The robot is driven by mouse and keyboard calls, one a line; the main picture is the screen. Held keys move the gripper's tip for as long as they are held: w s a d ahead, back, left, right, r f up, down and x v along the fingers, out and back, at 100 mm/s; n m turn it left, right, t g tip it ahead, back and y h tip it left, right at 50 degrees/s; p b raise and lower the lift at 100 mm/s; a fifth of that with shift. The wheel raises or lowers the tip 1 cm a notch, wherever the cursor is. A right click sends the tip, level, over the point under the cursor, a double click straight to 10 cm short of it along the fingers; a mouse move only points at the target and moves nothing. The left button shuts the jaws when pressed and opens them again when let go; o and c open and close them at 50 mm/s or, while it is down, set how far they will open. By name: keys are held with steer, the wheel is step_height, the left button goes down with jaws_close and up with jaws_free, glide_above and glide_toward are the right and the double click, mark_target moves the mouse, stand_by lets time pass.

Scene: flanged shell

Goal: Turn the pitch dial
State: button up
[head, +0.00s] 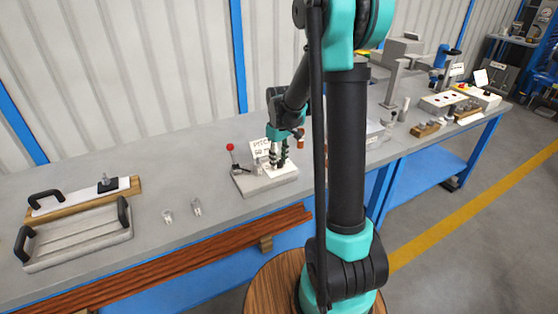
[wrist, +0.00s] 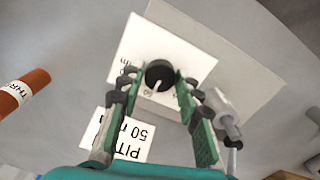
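The pitch dial (wrist: 159,74) is a round black knob with a pale pointer line, on a white plate (wrist: 125,45) marked with small print. My gripper (wrist: 160,82) is over it, one green finger on each side. The fingers stand apart with the dial between their tips; narrow gaps seem to show, but I cannot tell whether either tip touches. In the head view my gripper (head: 279,160) points down over the grey fixture base (head: 262,184), and the fingers hide the dial.
A red-knobbed lever (head: 230,147) stands at the fixture's left. A grey metal fitting (wrist: 228,118) is close to the right finger. An orange labelled cylinder (wrist: 22,92) lies at left. A tray (head: 78,240) and two small clear pieces (head: 197,207) sit on the bench at left.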

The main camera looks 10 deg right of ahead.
mark_target(279, 162)
steer(key=shift+o, duration=1.4)
step_height(279, 162, up, 12)
steer(key=s+d+f+m+t, duration=0.2)
steer(key=s+f, duration=0.3)
steer(key=s, duration=0.6)
steer(key=s+d+f+m+t, duration=0.2)
steer(key=s+f+m, duration=0.2)
steer(key=s, duration=0.7)
step_height(279, 162, down, 3)
steer(key=shift+s+d+r+m, duration=0.15)
steer(key=shift+d+r+m, duration=0.05)
steer(key=shift+m, duration=0.1)
